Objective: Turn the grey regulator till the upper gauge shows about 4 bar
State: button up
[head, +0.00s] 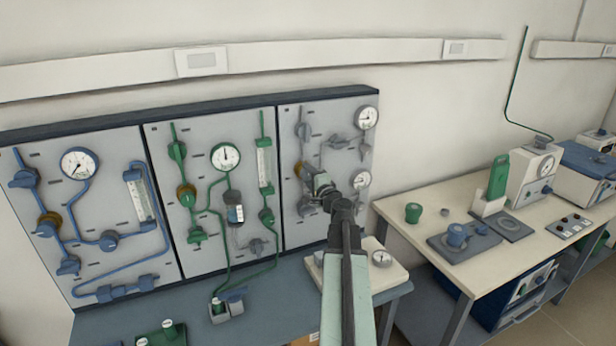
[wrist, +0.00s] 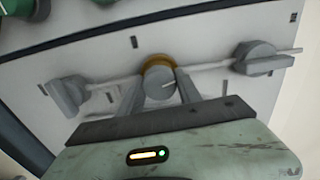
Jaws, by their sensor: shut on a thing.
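The grey regulator (wrist: 160,88) is a round grey knob with a brass-coloured ring behind it, on a grey pipe. In the wrist view my gripper (wrist: 160,86) has one finger on each side of the knob and is shut on it.
A grey valve handle (wrist: 255,57) is right of the regulator, another (wrist: 70,95) left. The middle panel (head: 160,140) has green fittings, the left panel (head: 95,232) blue ones. A bench (head: 400,215) with instruments stands right. A white-topped device (head: 395,275) sits below the panel.

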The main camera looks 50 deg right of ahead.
jog(key=m, duration=0.5)
jog(key=shift+m, duration=0.7)
jog(key=o, duration=1.4)
jog(key=shift+w, duration=0.1)
jog(key=shift+c, duration=0.2)
jog(key=v, duration=0.8)
